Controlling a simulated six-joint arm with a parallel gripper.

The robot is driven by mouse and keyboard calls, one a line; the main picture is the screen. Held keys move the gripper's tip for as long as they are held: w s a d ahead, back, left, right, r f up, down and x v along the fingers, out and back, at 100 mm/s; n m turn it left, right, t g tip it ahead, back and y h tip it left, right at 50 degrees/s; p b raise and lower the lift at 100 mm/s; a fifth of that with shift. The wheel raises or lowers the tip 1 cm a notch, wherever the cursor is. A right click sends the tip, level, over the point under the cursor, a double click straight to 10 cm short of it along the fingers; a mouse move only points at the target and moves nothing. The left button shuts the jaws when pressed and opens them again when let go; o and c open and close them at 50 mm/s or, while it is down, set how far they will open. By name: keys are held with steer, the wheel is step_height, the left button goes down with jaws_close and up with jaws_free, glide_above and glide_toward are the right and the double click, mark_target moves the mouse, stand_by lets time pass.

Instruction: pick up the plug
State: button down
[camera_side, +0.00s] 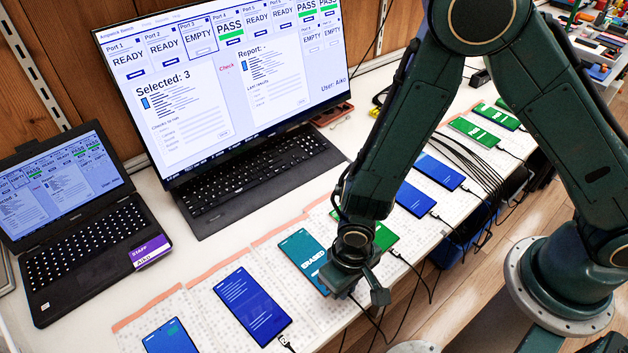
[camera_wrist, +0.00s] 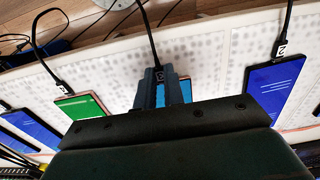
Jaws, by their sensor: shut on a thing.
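The plug (camera_wrist: 160,95) is a small dark connector with a white label, on a black cable (camera_wrist: 148,38) that runs to the top of the wrist view. My gripper (camera_wrist: 166,88) is shut on the plug, one jaw on each side of it. In the side view my gripper (camera_side: 362,284) is low over the bench's front edge, beside the lower right end of a teal phone marked ERASED (camera_side: 303,252). The plug is hidden there. A bit of the teal phone (camera_wrist: 186,90) shows behind the jaws. I cannot tell whether the plug touches it.
A blue phone (camera_side: 251,306) with its own plug lies left of the teal one; another phone (camera_side: 170,338) lies farther left. A green phone (camera_side: 385,238) is close behind my gripper. More phones and cables line the bench. A monitor (camera_side: 220,75), keyboard (camera_side: 255,175) and laptop (camera_side: 75,215) stand behind.

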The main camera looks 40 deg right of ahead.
step_height(320, 180, up, 20)
steer(key=shift+f, duration=0.2)
stand_by(0.5)
steer(key=shift+f, duration=0.15)
stand_by(0.7)
glide_above(351, 296)
step_height(351, 296, down, 15)
steer(key=shift+w+a+r, duration=0.1)
steer(key=shift+f, duration=0.7)
steer(key=shift+f, duration=0.2)
steer(key=shift+f, duration=1.7)
